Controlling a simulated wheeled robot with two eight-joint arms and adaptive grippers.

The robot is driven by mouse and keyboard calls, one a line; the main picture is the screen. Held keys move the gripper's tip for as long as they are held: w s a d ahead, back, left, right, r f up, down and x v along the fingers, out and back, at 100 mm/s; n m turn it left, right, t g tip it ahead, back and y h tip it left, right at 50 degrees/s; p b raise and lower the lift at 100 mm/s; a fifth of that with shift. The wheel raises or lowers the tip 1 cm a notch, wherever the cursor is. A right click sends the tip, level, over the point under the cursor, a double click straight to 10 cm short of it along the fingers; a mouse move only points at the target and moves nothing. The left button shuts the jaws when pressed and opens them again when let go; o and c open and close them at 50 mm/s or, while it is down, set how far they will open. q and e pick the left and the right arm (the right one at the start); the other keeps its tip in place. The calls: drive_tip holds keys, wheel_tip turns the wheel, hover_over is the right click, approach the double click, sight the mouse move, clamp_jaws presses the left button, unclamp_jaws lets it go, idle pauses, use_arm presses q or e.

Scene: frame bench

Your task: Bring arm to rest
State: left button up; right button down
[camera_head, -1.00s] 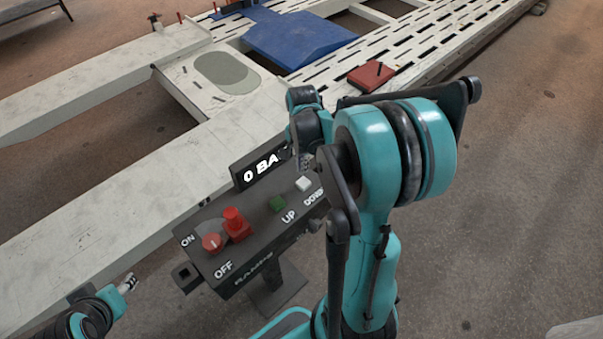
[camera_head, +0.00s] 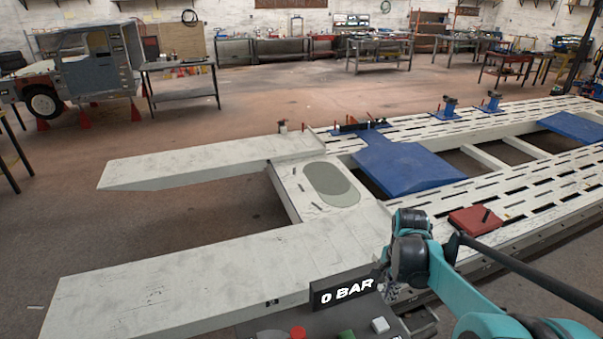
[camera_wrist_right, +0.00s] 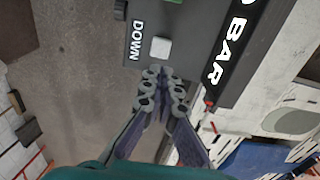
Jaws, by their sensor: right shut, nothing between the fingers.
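My right arm comes in from the lower right of the head view. Its gripper (camera_head: 396,291) hangs beside the dark control box (camera_head: 268,325), largely hidden behind the wrist. In the right wrist view the gripper (camera_wrist_right: 163,88) is shut and empty, its fingertips near the white DOWN button (camera_wrist_right: 160,47). I cannot tell whether they touch it. In the head view the white button (camera_head: 380,325) and the green button (camera_head: 346,335) show at the bottom edge, below a display (camera_head: 343,290) reading 0 BAR. My left gripper is out of view.
The pale frame bench (camera_head: 200,270) stretches across behind the box, with two ramps and a slotted deck. A red block (camera_head: 475,220) and a blue plate (camera_head: 405,168) lie on it. A stripped vehicle (camera_head: 75,70) and workbenches stand far back.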

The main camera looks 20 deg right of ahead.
drive_tip(key=s+a+f+n+t+b, duration=0.2)
drive_tip(key=a+f+n+b, duration=0.1)
drive_tip(key=a+n+b, duration=0.2)
drive_tip(key=s+a+f+n+t+b, duration=0.2)
drive_tip(key=s+a+f+n+b, duration=0.1)
drive_tip(key=a+n, duration=0.3)
drive_tip(key=s+a+f+n+t+b, duration=0.2)
drive_tip(key=a+f+n+t+b, duration=0.1)
drive_tip(key=a+n+b, duration=0.3)
drive_tip(key=shift+s+a+f+b, duration=0.25)
drive_tip(key=shift+a+f+b, duration=0.1)
drive_tip(key=shift+a, duration=0.15)
